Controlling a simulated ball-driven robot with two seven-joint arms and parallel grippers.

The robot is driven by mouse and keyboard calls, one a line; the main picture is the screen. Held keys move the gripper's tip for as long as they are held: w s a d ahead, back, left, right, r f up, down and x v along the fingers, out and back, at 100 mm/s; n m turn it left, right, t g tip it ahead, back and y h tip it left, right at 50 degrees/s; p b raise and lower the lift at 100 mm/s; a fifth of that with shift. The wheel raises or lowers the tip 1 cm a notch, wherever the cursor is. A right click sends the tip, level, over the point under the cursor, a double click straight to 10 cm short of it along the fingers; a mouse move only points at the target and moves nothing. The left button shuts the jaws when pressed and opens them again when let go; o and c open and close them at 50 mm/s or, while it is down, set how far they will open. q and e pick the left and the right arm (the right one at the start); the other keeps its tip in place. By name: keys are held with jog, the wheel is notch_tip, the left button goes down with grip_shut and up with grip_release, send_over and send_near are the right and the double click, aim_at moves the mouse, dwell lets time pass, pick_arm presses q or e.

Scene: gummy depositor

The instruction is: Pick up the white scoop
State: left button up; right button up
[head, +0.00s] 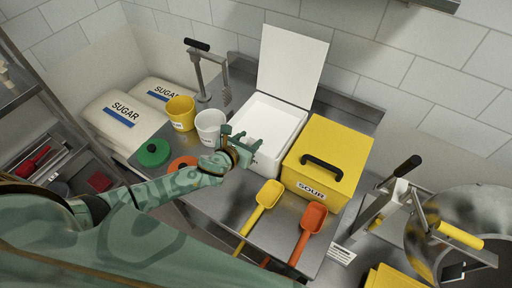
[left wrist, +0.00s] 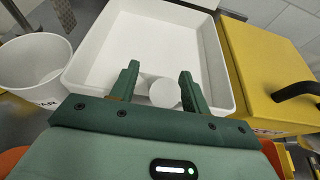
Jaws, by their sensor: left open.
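A white rounded piece (left wrist: 165,93), which looks like part of the white scoop, shows between my left fingers in the left wrist view. Its remaining shape is hidden or blends into the white bin. The open white bin (head: 277,118) stands at the middle of the steel table, and its white interior also fills the left wrist view (left wrist: 160,35). My left gripper (head: 247,145) is open at the bin's near left edge. In the left wrist view its fingers (left wrist: 160,71) stand on either side of the white piece; contact cannot be told.
A yellow box (head: 328,150) with a black handle stands right of the bin. Yellow (head: 268,194) and orange (head: 314,217) scoops lie in front. White (head: 210,123) and yellow (head: 180,108) buckets stand left. The bin's lid (head: 291,62) stands upright behind.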

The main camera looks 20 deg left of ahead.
pick_arm(q)
jog(key=shift+s, duration=0.1)
grip_shut()
jog(key=shift+r, duration=0.1)
pick_arm(e)
jog(key=shift+a, duration=0.15)
